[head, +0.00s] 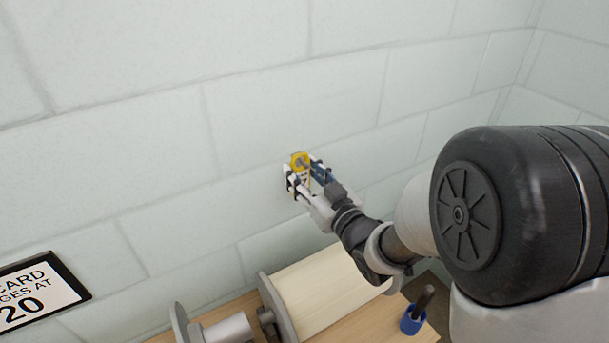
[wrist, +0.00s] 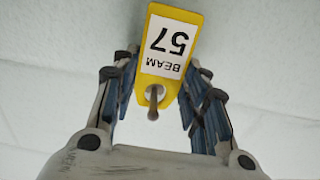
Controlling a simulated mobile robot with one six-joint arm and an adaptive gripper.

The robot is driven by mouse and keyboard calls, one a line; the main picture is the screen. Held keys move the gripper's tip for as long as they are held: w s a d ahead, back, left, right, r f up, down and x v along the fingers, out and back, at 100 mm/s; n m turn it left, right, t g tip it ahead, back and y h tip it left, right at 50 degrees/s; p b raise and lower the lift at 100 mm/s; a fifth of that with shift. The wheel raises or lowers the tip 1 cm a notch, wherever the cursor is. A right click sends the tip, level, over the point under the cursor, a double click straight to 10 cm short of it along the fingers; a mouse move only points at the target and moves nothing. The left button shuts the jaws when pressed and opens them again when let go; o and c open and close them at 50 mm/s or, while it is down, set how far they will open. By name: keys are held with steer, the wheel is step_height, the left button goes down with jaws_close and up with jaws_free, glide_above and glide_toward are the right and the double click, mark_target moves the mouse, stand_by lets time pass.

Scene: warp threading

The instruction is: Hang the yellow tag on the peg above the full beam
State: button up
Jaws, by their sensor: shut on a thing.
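The yellow tag (head: 296,157) is up against the pale wall in the head view. In the wrist view the tag (wrist: 171,45) shows a white label reading BEAM 57, upside down in that picture. My gripper (head: 303,172) is shut on the tag, with a finger on each side of it in the wrist view (wrist: 163,72). A short peg (wrist: 153,103) shows at the tag's hole and appears to pass through it; how far the tag sits along it is unclear. The full beam (head: 325,290), wound in cream yarn, lies below the gripper.
A bare beam (head: 228,329) with grey flanges is left of the full one on the wooden surface (head: 250,305). A blue cup (head: 412,321) with a dark handle stands at right. A framed sign (head: 38,292) is at lower left. The wall around the tag is clear.

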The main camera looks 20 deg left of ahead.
stand_by(0.3)
steer(key=o, duration=0.9)
steer(key=shift+o, duration=0.2)
steer(key=shift+s+d, duration=0.1)
steer(key=s+d+r+m+h, duration=0.15)
steer(key=d+h, duration=0.25)
steer(key=d, duration=0.5)
steer(key=s+d+m+h, duration=0.2)
steer(key=s+d+h, duration=0.15)
steer(key=d, duration=0.45)
steer(key=s+d+r+m+h, duration=0.15)
steer(key=d+h, duration=0.25)
steer(key=d, duration=0.5)
steer(key=s+d+f+m+g+h, duration=0.1)
steer(key=s+d+m+g, duration=0.1)
steer(key=s, duration=0.9)
steer(key=s+d+f+m+g+h, duration=0.1)
steer(key=s+d+g, duration=0.3)
steer(key=s, duration=0.7)
steer(key=shift+d+f+m+g, duration=0.25)
steer(key=shift+d+m+g, duration=0.2)
steer(key=shift+m, duration=0.45)
